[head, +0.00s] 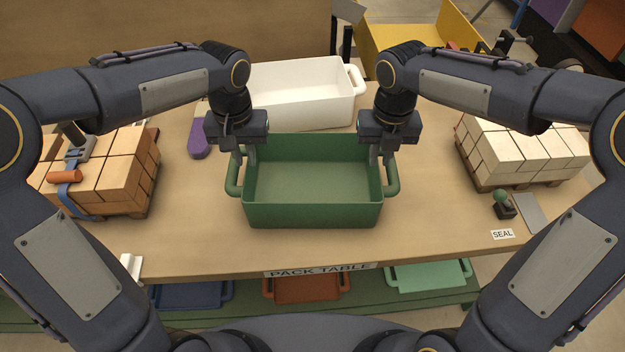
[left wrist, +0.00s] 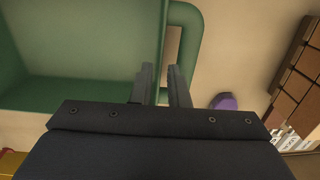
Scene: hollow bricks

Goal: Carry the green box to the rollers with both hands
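The green box (head: 312,215) sits empty on the pack table, with a loop handle on its left and right sides. My left gripper (head: 243,160) is at the box's left side, near the back of its handle. In the left wrist view its two fingers (left wrist: 163,85) stand apart, with the box's side rim running between them and the handle (left wrist: 193,45) beyond. My right gripper (head: 381,158) is at the right side near the right handle (head: 392,178); its fingers look apart. Whether the fingers touch the box cannot be told. No rollers can be made out.
A white bin (head: 305,95) stands close behind the box. Orange bricks (head: 125,170) on a pallet are left, pale bricks (head: 520,150) right. A purple item (head: 198,140) lies left of the box. A green-knobbed device (head: 503,204) is front right.

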